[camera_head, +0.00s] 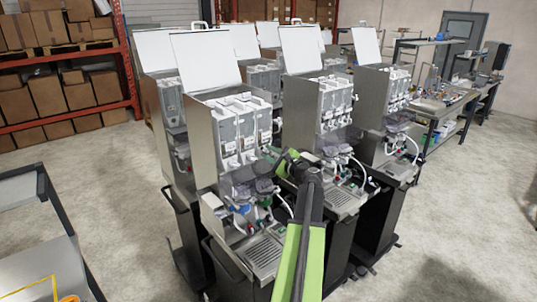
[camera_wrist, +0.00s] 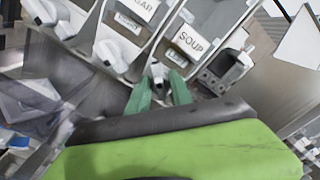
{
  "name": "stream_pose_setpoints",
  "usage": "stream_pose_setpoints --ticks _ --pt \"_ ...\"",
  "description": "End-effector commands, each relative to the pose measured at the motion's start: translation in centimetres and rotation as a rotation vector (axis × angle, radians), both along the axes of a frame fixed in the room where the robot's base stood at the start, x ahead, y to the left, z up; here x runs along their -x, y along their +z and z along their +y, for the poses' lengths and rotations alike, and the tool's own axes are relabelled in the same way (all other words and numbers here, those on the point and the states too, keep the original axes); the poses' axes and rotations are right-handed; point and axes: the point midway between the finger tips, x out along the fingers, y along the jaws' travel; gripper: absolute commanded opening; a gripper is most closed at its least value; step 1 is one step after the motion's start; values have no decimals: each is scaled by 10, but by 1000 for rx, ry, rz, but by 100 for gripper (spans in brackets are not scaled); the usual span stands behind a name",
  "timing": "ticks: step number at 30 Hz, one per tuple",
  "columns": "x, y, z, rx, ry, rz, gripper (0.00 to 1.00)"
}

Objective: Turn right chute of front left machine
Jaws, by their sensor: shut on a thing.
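The front left machine (camera_head: 236,130) is a steel dispenser with its white lid raised and several white-fronted canisters side by side. My gripper (camera_head: 272,153) reaches in from the right, just below the rightmost canister. In the wrist view, its green fingers (camera_wrist: 158,88) are shut on a small pale part, the right chute (camera_wrist: 158,69). This chute sits below the canister labelled SOUP (camera_wrist: 190,42). The chute's far side and its exact turn are hard to make out. Other white chutes (camera_wrist: 112,54) show to the left in the wrist view.
A second open-lidded machine (camera_head: 320,105) stands close on the right of my arm. Cups and tubes (camera_head: 246,203) hang below the canisters, above a drip grille (camera_head: 264,252). A cart (camera_head: 40,235) stands at the left, with open floor between it and the machines.

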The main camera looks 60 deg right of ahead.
Motion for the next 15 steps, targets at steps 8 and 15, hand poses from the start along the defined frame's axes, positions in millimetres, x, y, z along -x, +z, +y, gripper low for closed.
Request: stream_pose_setpoints --ticks 8,15 --pt "0 -1 0 247 -1 83 0" --pt "0 -2 0 464 -1 155 0"
